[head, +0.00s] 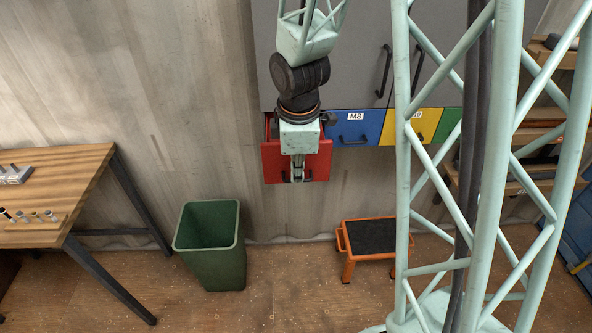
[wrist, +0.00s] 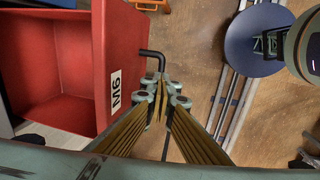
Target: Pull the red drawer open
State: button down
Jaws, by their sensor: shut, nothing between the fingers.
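The red drawer (head: 272,160) sticks out from the cabinet, under my wrist in the head view. In the wrist view the drawer (wrist: 112,45) stands open, its empty red inside showing and its front marked M6. Its black bar handle (wrist: 152,54) stands out from the front and is partly hidden by my fingers. My gripper (head: 297,178) points down at the drawer front. In the wrist view my gripper (wrist: 163,88) is shut and empty, with its fingertips at the handle. I cannot tell whether they touch it.
A blue drawer (head: 370,128) marked M8 and a yellow drawer (head: 425,122) sit shut to the right. A green bin (head: 210,250) and an orange step stool (head: 370,238) stand on the floor below. A wooden table (head: 60,180) is at left. Floor between bin and stool is clear.

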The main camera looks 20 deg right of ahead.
jog(key=shift+s+f, duration=0.3)
jog(key=shift+s, duration=0.1)
jog(key=c, duration=3.1)
grip_release()
jog(key=shift+w, duration=0.1)
jog(key=shift+w+r, duration=0.1)
jog(key=shift+w, duration=0.05)
jog(key=shift+r, duration=0.25)
notch_tip(320, 180, up, 11)
jog(key=s, duration=0.1)
jog(key=shift+s+a+r, duration=0.2)
jog(key=shift+s+a, duration=0.2)
